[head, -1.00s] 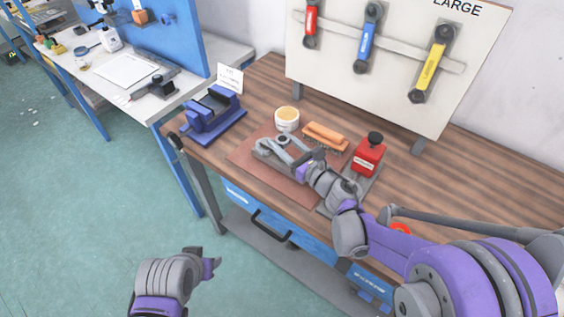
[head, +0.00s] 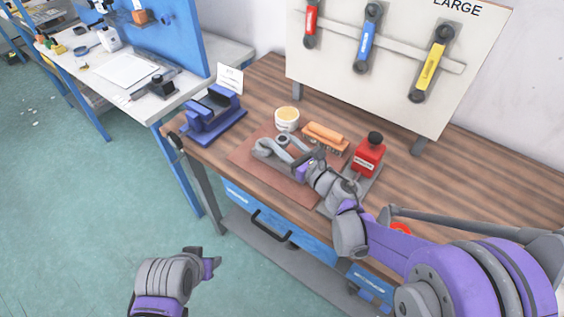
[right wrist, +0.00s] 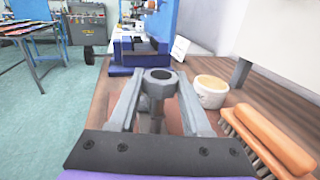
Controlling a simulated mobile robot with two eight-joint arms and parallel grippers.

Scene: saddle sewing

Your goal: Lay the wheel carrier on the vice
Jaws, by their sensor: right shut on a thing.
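The wheel carrier (head: 266,149) is a grey metal part with a ring-shaped end, over the brown mat in the head view. Its ring (right wrist: 159,80) shows between my fingers in the right wrist view. My right gripper (head: 294,154) is shut on the wheel carrier; the fingers hide part of it. I cannot tell whether the carrier touches the mat. The blue vice (head: 212,118) stands at the table's left end, beyond the carrier, and also shows ahead in the right wrist view (right wrist: 136,54). My left gripper (head: 211,264) is over the floor, away from the table; its jaw opening is unclear.
The brown mat (head: 250,170) lies on the wooden table. A white card (head: 230,78) stands behind the vice. A tool board (head: 385,60) rises at the back.

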